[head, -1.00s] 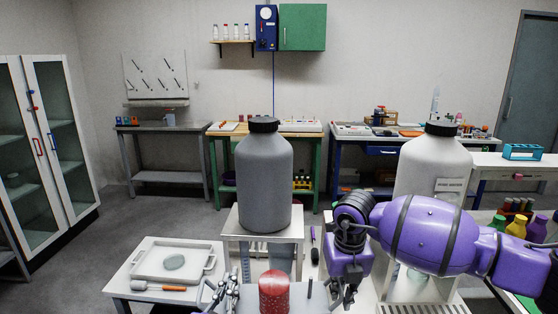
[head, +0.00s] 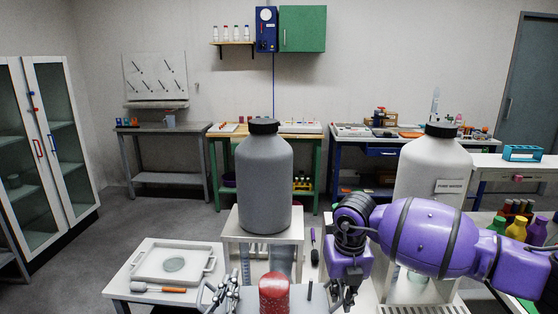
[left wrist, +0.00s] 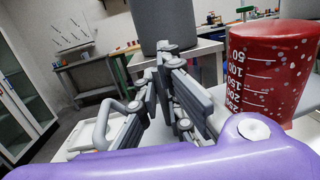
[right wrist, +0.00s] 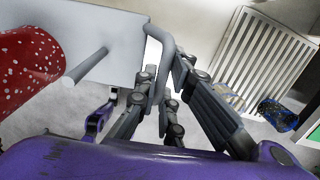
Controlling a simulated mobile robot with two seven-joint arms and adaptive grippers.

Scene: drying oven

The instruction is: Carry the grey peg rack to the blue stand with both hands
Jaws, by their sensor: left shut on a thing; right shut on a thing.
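The grey peg rack (head: 248,300) is at the bottom edge of the head view, partly cut off. A red speckled cup (head: 273,293) and a short grey peg (head: 309,290) stand on it. In the right wrist view, the rack's flat plate (right wrist: 112,32) ends in a grey loop handle (right wrist: 158,45). My right gripper (right wrist: 165,88) is shut on that handle. My left gripper (left wrist: 166,60) is shut at the rack's left side, beside the red cup; the handle part between its fingers is mostly hidden. I cannot pick out the blue stand with certainty.
A large grey bottle (head: 264,180) on a small white stand (head: 238,226) is just beyond the rack. A white bottle (head: 420,170) stands to the right behind my purple arm. A white tray (head: 148,270) lies left. A blue-legged bench (head: 338,170) is at the back.

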